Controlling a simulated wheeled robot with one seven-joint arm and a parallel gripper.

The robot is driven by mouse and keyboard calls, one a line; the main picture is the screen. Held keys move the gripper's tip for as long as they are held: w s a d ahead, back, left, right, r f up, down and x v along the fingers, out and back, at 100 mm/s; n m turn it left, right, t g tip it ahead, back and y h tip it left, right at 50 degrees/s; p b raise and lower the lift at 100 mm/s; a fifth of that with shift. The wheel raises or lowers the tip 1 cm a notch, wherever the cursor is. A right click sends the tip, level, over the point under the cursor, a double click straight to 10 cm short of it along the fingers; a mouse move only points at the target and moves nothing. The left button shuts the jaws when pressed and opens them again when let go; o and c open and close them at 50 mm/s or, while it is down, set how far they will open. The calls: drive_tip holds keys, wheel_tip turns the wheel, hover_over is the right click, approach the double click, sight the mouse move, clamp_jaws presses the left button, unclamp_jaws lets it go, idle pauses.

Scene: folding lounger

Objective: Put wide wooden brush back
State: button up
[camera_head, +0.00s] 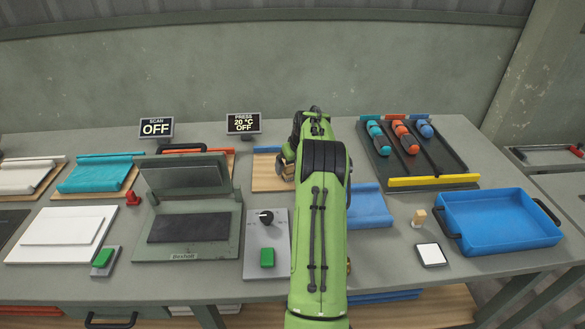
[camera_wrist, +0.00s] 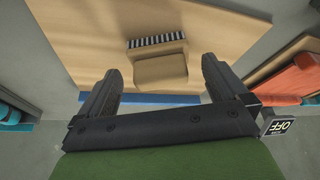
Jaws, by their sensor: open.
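The wide wooden brush (camera_wrist: 160,70) shows in the wrist view, over a pale wooden board (camera_wrist: 222,25), with its striped bristle edge (camera_wrist: 157,41) toward the top of the picture. My gripper (camera_wrist: 160,74) is open, with one finger to each side of the brush and a visible gap on both sides. I cannot tell how far above the board the fingertips are. In the head view my green arm hides much of this area. The board (camera_head: 265,175) shows left of my arm, and my gripper (camera_head: 291,168) is over its right part.
A grey press (camera_head: 190,215) and a dial box with a green button (camera_head: 268,245) stand left of my arm. To the right are a blue sheet (camera_head: 370,207), a small wooden block (camera_head: 418,217), a white pad (camera_head: 431,255), a blue tray (camera_head: 500,225) and a black rack of coloured tools (camera_head: 447,160).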

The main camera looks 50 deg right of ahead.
drive_tip(key=p+v, duration=0.1)
drive_tip(key=v, duration=0.8)
drive_tip(key=a+r+n, duration=0.1)
drive_tip(key=a+r, duration=0.3)
drive_tip(key=a, duration=0.5)
drive_tip(key=a+r+n, duration=0.1)
drive_tip(key=a+r, duration=0.4)
drive_tip(key=a, duration=0.4)
drive_tip(key=a+r+n, duration=0.1)
drive_tip(key=a+r, duration=0.3)
drive_tip(key=a, duration=0.5)
drive_tip(key=s+a+n+t+y, duration=0.1)
drive_tip(key=s+a, duration=0.9)
drive_tip(key=a, duration=0.3)
drive_tip(key=s+a+f+n+y, duration=0.1)
drive_tip(key=s+a+f, duration=0.2)
drive_tip(key=s, duration=0.6)
drive_tip(key=shift+a+f+t, duration=0.25)
drive_tip(key=shift+a+t, duration=0.05)
drive_tip(key=shift+a, duration=0.75)
wheel_tip(320, 180, up, 2)
drive_tip(key=shift+r+p, duration=0.2)
drive_tip(key=shift+p, duration=1)
